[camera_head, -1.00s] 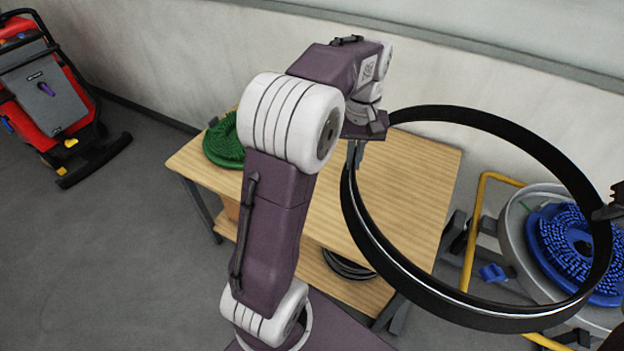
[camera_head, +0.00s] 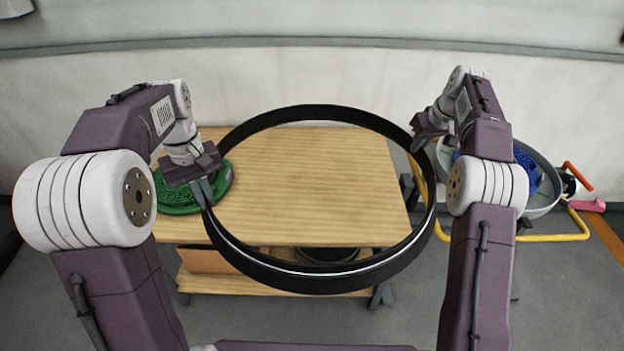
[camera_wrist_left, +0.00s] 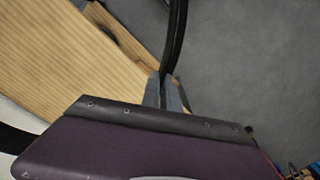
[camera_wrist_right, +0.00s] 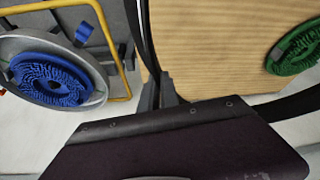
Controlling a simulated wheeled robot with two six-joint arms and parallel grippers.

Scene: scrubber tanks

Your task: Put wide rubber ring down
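The wide rubber ring (camera_head: 318,284) is a large black hoop, held level in the air between my two arms in the head view. The wooden table top (camera_head: 300,185) shows through it and beyond it. My left gripper (camera_head: 206,192) is shut on the ring's left side; the left wrist view shows the ring's band (camera_wrist_left: 175,40) between the fingers (camera_wrist_left: 165,92). My right gripper (camera_head: 425,142) is at the ring's right side; the right wrist view shows its fingers (camera_wrist_right: 160,92) closed around the band (camera_wrist_right: 147,40).
A green brush disc (camera_head: 190,188) lies on the table's left end. The lower shelf (camera_head: 225,284) holds a box and dark rings (camera_head: 330,254). A round grey housing with a blue brush (camera_head: 540,185) and yellow frame (camera_head: 555,237) stands right of the table. The tabletop's middle looks clear.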

